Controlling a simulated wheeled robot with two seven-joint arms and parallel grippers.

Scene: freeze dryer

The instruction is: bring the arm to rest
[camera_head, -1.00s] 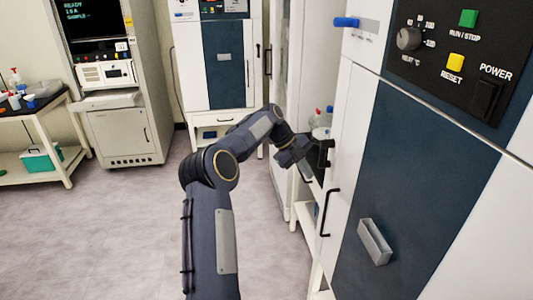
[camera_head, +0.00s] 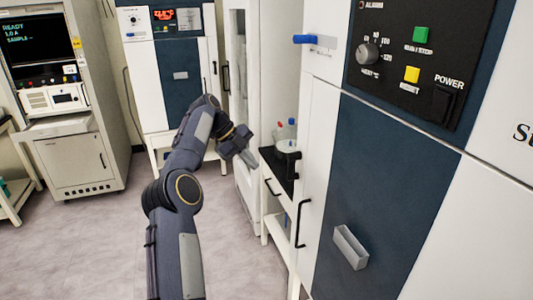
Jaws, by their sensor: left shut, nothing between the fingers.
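My left arm (camera_head: 185,245) rises from the bottom of the head view and bends at a round joint. Its gripper (camera_head: 249,159) is shut and empty. It hangs in the air over the gap in front of the white cabinets, left of the black-topped bench (camera_head: 285,175) in the picture, and appears clear of it. My right gripper does not show.
The freeze dryer (camera_head: 385,185) with its control panel (camera_head: 415,60), blue lever (camera_head: 305,39) and grey handle (camera_head: 350,247) fills the right side. Bottles (camera_head: 286,130) stand on the bench. An instrument rack (camera_head: 75,155) stands at left. Floor (camera_head: 85,250) is free at lower left.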

